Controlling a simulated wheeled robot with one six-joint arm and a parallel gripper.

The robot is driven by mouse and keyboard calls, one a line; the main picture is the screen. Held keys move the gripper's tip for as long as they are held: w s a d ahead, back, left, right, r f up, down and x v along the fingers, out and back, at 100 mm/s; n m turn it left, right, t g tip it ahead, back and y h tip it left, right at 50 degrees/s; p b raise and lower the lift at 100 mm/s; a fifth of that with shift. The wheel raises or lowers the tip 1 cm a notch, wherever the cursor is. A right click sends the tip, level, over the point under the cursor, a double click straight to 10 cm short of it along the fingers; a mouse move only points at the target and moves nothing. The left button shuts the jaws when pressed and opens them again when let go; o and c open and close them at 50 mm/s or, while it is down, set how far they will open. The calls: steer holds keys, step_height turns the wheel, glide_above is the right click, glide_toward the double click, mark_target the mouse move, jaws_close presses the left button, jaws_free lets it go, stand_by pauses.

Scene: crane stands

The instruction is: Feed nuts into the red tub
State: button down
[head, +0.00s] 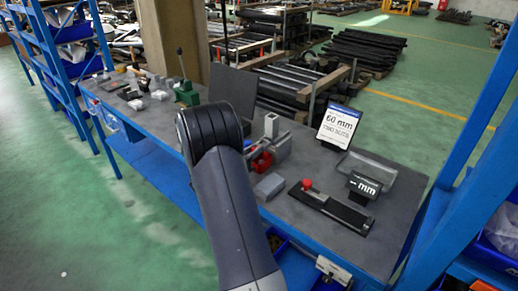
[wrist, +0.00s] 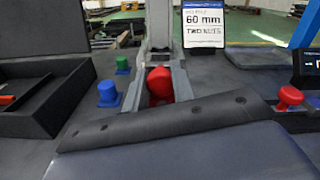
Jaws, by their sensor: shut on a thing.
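In the wrist view my gripper (wrist: 160,96) reaches forward with grey sides around a rounded red piece (wrist: 158,80). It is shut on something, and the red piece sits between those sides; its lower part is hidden. In the head view my arm covers the gripper. Red parts, perhaps the red tub (head: 262,160), show just right of my arm, beside a grey upright fixture (head: 271,126). A blue piece (wrist: 107,93) and a green piece (wrist: 122,65) stand to the left in the wrist view. No nuts can be made out.
A sign (head: 338,125) reads 60 mm, two nuts. A mm display (head: 364,185) stands behind a black slide (head: 335,212) with a red knob (head: 307,184). A grey block (head: 268,187) lies near the bench's front edge. A dark panel (head: 233,88) stands behind my arm.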

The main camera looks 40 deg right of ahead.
mark_target(258, 146)
steer(key=c, duration=1.1)
jaws_free()
steer(key=shift+a, duration=0.1)
steer(key=shift+c, duration=0.2)
steer(key=s+a+b, duration=0.1)
steer(key=a, duration=0.9)
steer(key=shift+a+b, duration=0.35)
steer(key=shift+a, duration=0.05)
steer(key=d, duration=0.4)
steer(key=w+d+p, duration=0.1)
steer(key=d, duration=0.4)
steer(key=d+p, duration=0.1)
steer(key=d, duration=0.4)
steer(key=shift+w, duration=0.15)
